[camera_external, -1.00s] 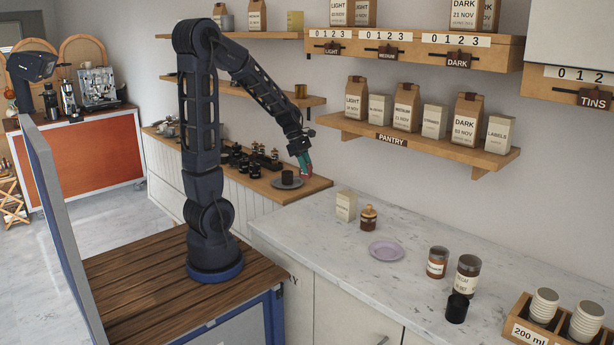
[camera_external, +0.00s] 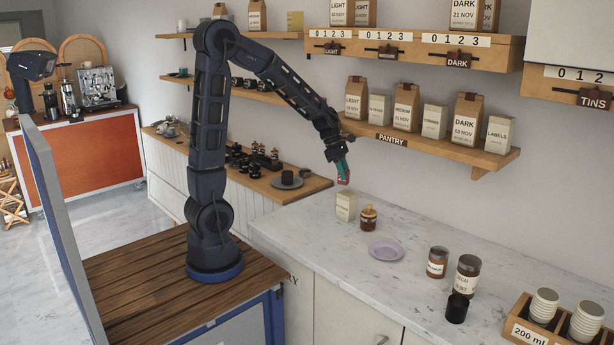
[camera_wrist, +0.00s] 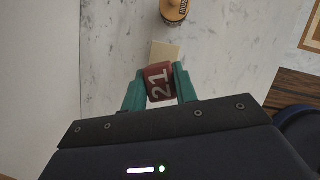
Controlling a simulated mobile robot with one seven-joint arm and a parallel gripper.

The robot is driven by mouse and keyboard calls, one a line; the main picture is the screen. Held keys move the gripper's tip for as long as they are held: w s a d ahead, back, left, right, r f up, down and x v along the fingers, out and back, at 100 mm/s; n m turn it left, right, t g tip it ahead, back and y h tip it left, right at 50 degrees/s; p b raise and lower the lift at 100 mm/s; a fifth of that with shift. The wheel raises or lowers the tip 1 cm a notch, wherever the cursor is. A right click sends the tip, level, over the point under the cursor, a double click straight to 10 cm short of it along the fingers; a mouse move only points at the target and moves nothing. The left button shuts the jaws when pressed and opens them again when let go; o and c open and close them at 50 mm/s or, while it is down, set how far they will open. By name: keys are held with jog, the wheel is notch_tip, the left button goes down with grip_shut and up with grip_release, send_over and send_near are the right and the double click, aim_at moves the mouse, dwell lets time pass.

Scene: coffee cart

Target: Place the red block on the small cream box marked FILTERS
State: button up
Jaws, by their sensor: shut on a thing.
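The red block (camera_external: 343,180) is held between the green fingertips of my gripper (camera_external: 342,170). In the wrist view the block (camera_wrist: 159,84) shows a white "21" and sits between both fingers of my gripper (camera_wrist: 160,90). The small cream box (camera_external: 346,206) stands upright on the marble counter, just below the block in the external view. In the wrist view the box's top (camera_wrist: 165,50) shows just beyond the block, partly hidden by it. The block appears above the box with a small gap; the exact alignment is hard to tell.
A small brown jar (camera_external: 368,218) stands close to the right of the box. A lilac plate (camera_external: 386,250) lies farther forward on the marble counter (camera_external: 330,260). The pantry shelf (camera_external: 430,143) with bags and boxes is above, to the right of my gripper.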

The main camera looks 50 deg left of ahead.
aim_at(348, 182)
jog(key=shift+w+d, duration=0.15)
jog(key=shift+d, duration=0.25)
jog(key=shift+a+x, duration=0.2)
jog(key=shift+x, duration=1.6)
jog(key=shift+f, duration=0.3)
jog(key=o, duration=1)
jog(key=shift+c, duration=0.2)
jog(key=shift+r, duration=0.1)
